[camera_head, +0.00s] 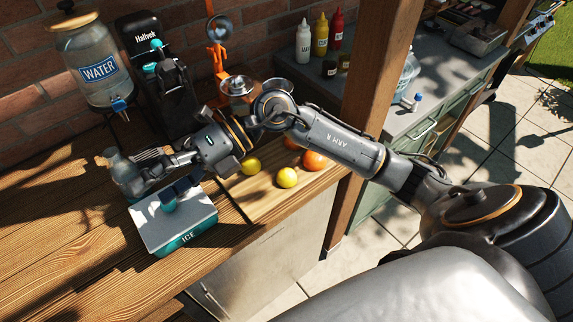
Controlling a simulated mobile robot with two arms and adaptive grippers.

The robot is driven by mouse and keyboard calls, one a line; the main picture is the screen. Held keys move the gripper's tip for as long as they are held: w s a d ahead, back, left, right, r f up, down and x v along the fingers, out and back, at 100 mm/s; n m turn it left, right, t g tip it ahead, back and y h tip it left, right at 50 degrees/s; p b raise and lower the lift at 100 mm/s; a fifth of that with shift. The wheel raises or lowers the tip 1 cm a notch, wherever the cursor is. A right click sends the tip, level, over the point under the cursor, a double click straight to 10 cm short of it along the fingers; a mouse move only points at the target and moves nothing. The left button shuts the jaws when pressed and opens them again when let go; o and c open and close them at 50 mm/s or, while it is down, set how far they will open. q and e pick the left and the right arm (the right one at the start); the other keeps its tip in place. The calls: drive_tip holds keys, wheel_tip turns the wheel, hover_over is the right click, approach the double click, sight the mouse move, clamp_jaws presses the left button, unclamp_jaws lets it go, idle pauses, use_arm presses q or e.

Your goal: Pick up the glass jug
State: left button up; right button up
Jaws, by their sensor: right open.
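The glass jug (121,172) is a clear, greyish vessel. It stands on the wooden counter at the left, just behind the ice box. My right gripper (146,168) reaches in from the right, low over the counter. Its fingers are apart and beside the jug, on its right. The fingers overlap part of the jug in this view, and I cannot tell whether they touch it. My left gripper is not in view.
A white-topped ice box (172,222) stands right in front of the jug. A water dispenser (92,68) and a black machine (150,62) stand behind. Yellow fruit (287,177) lies under my right arm. The wooden counter (60,240) is clear at front left.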

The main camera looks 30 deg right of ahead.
drive_tip(key=w+d+f+h, duration=0.2)
drive_tip(key=d+f+h, duration=0.4)
drive_tip(key=d, duration=0.2)
drive_tip(key=m+h, duration=0.2)
drive_tip(key=h, duration=0.7)
hover_over(287, 172)
drive_tip(key=f, duration=0.3)
drive_tip(key=f+p, duration=0.1)
drive_tip(key=f, duration=0.5)
drive_tip(key=shift+w+a, duration=0.2)
drive_tip(key=shift+a, duration=0.2)
drive_tip(key=shift+d+f+p, duration=0.1)
drive_tip(key=shift+f+p, duration=0.35)
drive_tip(key=shift+p, duration=0.25)
drive_tip(key=f, duration=0.1)
drive_tip(key=f+p, duration=0.1)
drive_tip(key=f, duration=0.1)
drive_tip(key=shift+s+d+f+p, duration=0.15)
drive_tip(key=shift+d+f+p, duration=0.15)
drive_tip(key=shift+p, duration=0.1)
drive_tip(key=shift+f, duration=0.5)
drive_tip(key=c, duration=1.3)
drive_tip(key=shift+o, duration=0.2)
